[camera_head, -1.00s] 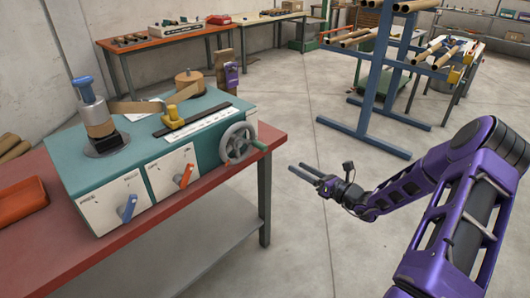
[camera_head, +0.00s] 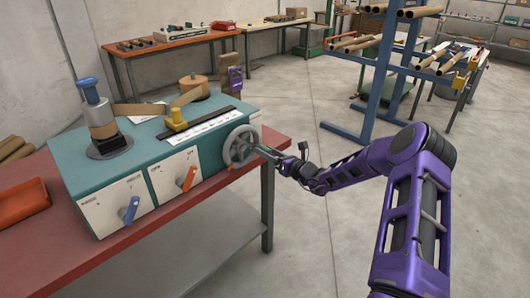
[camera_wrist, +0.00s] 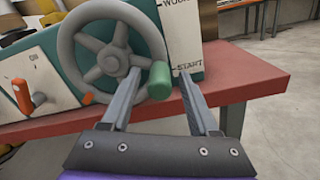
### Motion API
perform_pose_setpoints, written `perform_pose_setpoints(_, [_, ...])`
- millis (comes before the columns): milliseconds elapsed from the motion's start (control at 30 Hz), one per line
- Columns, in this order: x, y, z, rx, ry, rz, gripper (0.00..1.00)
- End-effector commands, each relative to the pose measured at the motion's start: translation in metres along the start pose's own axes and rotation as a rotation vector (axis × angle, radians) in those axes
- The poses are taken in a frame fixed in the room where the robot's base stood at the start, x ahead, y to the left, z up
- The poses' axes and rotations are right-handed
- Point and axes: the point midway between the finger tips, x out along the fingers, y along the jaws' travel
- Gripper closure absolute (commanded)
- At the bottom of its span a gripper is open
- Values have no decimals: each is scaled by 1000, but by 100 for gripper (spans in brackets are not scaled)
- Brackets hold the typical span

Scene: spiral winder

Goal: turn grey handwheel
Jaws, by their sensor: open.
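The grey handwheel (camera_head: 241,146) sits on the right end of the teal machine (camera_head: 150,150). Its spoked rim also shows in the wrist view (camera_wrist: 66,47). A green crank handle (camera_wrist: 160,82) sticks out from the wheel's lower right side toward my gripper. My gripper (camera_head: 268,151) is at the wheel's right side. In the wrist view my gripper (camera_wrist: 160,75) is open, and the green handle shows between its two fingertips, closer to the left one. I cannot tell whether either finger touches it.
The machine stands on a red-topped bench (camera_head: 100,240), whose edge is just below my gripper. An orange lever (camera_head: 189,179) and a blue lever (camera_head: 129,209) are on the machine's front. A blue rack (camera_head: 382,90) stands behind my arm.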

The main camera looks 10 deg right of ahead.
Motion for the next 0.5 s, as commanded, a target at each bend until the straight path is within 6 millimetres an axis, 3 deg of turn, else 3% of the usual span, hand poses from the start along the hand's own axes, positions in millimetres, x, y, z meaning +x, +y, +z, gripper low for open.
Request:
perform_pose_setpoints(367, [6,0,0,1,0,0,39])
perform_pose_setpoints(500, [6,0,0,1,0,0,64])
